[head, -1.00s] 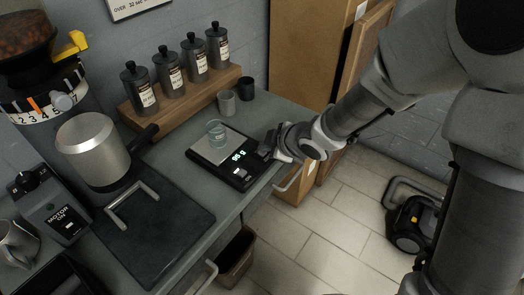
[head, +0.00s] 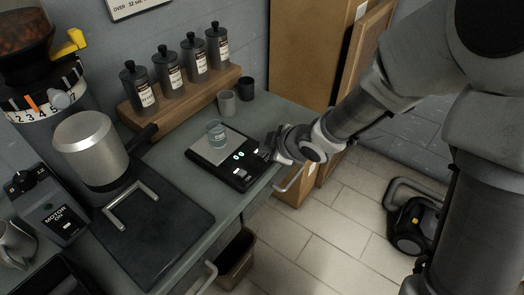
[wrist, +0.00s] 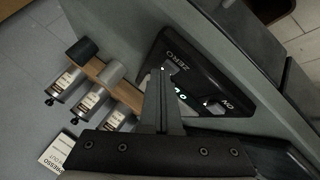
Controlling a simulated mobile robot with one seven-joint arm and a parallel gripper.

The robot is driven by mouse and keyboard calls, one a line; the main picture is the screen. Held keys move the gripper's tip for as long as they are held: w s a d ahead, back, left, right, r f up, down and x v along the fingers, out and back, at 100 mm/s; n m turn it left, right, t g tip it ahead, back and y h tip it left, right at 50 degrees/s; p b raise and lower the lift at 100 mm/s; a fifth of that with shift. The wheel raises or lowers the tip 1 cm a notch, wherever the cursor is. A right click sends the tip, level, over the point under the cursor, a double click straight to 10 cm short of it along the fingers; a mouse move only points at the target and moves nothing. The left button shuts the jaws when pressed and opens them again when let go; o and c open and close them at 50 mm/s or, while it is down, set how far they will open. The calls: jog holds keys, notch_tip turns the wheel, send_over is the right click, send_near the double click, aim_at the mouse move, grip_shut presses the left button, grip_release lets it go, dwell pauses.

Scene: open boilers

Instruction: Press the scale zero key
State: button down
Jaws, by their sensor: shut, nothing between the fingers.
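The black scale (head: 243,176) with a pale weighing plate lies on the counter, and a small clear glass (head: 216,134) stands on the plate. Its green display (head: 238,156) appears to read zero. In the wrist view the word ZERO is printed on the scale (wrist: 209,78), with the zero key (wrist: 172,69) beside it, partly hidden by my fingertips. My gripper (head: 270,148) is shut and empty at the scale's right corner. In the wrist view its fingertips (wrist: 163,72) are at the zero key; whether they touch it I cannot tell.
Two small cups (head: 227,103) stand behind the scale. Several labelled canisters (head: 195,58) stand on a wooden shelf (head: 180,103). A grinder with a metal cup (head: 90,148) and a dark mat (head: 155,235) are to the left. The counter's front edge runs just below the scale.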

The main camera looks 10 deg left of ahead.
jog(key=shift+r+p, duration=0.85)
notch_tip(320, 180, up, 5)
jog(key=p, duration=0.4)
jog(key=shift+p, duration=0.4)
